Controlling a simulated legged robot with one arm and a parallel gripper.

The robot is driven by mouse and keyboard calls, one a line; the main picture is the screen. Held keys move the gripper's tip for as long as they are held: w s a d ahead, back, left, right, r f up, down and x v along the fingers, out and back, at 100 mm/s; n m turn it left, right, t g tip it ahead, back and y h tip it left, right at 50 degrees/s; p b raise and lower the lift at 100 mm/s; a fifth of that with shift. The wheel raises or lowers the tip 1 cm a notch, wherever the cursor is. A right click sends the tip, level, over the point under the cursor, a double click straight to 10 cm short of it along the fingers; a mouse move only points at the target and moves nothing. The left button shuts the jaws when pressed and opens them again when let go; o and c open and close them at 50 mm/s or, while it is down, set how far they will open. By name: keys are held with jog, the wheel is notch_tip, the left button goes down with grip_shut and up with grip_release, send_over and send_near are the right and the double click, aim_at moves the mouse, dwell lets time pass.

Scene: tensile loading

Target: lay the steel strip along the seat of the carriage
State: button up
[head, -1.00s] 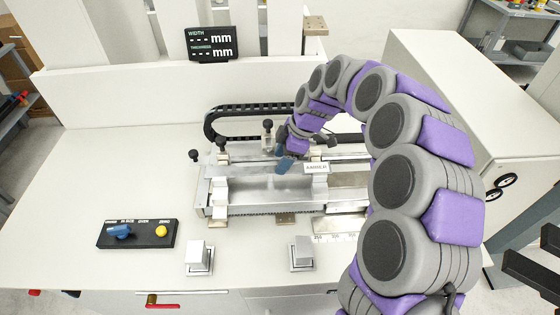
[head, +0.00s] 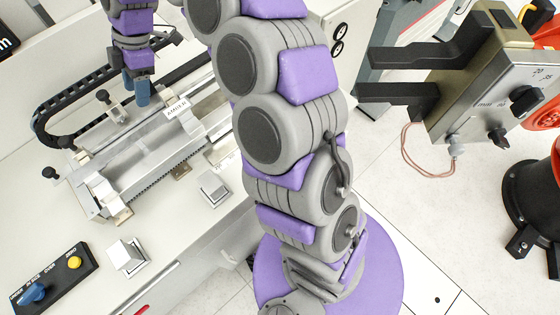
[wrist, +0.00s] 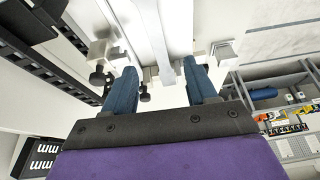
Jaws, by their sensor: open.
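The silver carriage (head: 140,148) lies on the white bench in the left of the head view, with a block labelled AMBER on its right part. My gripper (head: 138,98) is above its back edge, pointing down. In the wrist view my gripper (wrist: 161,88) has its two blue fingers apart. A narrow pale metal bar with a flared near end (wrist: 167,72) shows between the fingers; it looks like the steel strip, apart from both fingers. I cannot tell whether it lies in the seat. The strip cannot be told apart from the carriage in the head view.
A black cable chain (head: 62,108) curves behind the carriage. Two metal blocks (head: 126,256) (head: 213,187) stand in front of it. A control panel (head: 45,280) is at lower left. A grey box with knobs (head: 490,90) stands at right, past open floor.

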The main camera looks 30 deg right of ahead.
jog(key=s+d+r+m+h, duration=0.1)
jog(key=s+d+r+m, duration=0.1)
jog(key=s+d+m, duration=0.45)
jog(key=s+d+r+m+h, duration=0.1)
jog(key=s+d+m, duration=0.15)
jog(key=s, duration=0.75)
jog(key=s+d+f+m+h, duration=0.1)
jog(key=s+d+f+m, duration=0.1)
jog(key=s+d+m, duration=0.3)
jog(key=s+d+f+m+h, duration=0.1)
jog(key=s+d+f+m, duration=0.2)
jog(key=s, duration=1.1)
jog(key=d+m, duration=0.3)
jog(key=shift+s+d+f+m+g, duration=0.2)
jog(key=shift+d+f+m+g, duration=0.05)
jog(key=shift+d+m+g, duration=0.05)
notch_tip(320, 180, down, 2)
jog(key=shift+f+b, duration=0.1)
jog(key=shift+b, duration=0.9)
jog(key=shift+c, duration=0.4)
